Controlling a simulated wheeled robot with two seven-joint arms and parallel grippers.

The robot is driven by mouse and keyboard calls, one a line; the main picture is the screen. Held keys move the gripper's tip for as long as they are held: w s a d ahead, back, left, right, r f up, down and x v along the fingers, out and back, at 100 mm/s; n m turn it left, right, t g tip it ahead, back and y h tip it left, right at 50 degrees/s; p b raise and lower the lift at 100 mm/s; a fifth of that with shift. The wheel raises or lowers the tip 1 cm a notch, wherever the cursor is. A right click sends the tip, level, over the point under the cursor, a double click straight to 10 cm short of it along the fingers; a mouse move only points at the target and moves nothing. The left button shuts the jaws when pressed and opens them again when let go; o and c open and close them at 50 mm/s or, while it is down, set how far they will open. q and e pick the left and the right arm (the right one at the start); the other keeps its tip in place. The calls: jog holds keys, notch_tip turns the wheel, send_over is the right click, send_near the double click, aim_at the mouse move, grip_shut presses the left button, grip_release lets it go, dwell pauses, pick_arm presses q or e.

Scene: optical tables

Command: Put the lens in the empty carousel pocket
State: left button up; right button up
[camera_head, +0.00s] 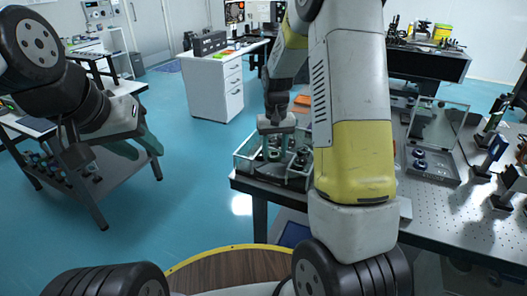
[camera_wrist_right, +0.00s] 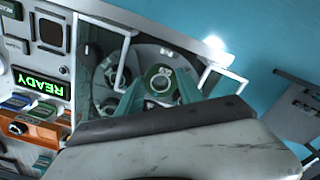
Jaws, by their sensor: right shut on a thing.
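My right gripper (camera_head: 276,150) points down into a clear-walled case (camera_head: 244,160) near the left corner of the optical table. In the right wrist view the gripper (camera_wrist_right: 160,88) has its two teal fingers on either side of a green-rimmed round lens (camera_wrist_right: 160,72) and is shut on it. A grey round carousel (camera_wrist_right: 142,54) lies beneath and around the lens in that view. The fingers and the lens hide part of it, so I cannot tell which pocket is empty or whether the lens touches it. My left gripper (camera_head: 138,150) is open and empty, off to the left.
A lit READY display (camera_wrist_right: 40,82) sits beside the case, with an orange part (camera_wrist_right: 35,130) near it. A second clear-lidded case (camera_head: 432,165) and several optic mounts stand to the right on the perforated table (camera_head: 440,220). My right arm hides the table's middle.

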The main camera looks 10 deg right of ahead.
aim_at(275, 154)
jog(key=shift+f, duration=2.1)
jog(key=o, duration=1.4)
jog(key=shift+f, duration=0.1)
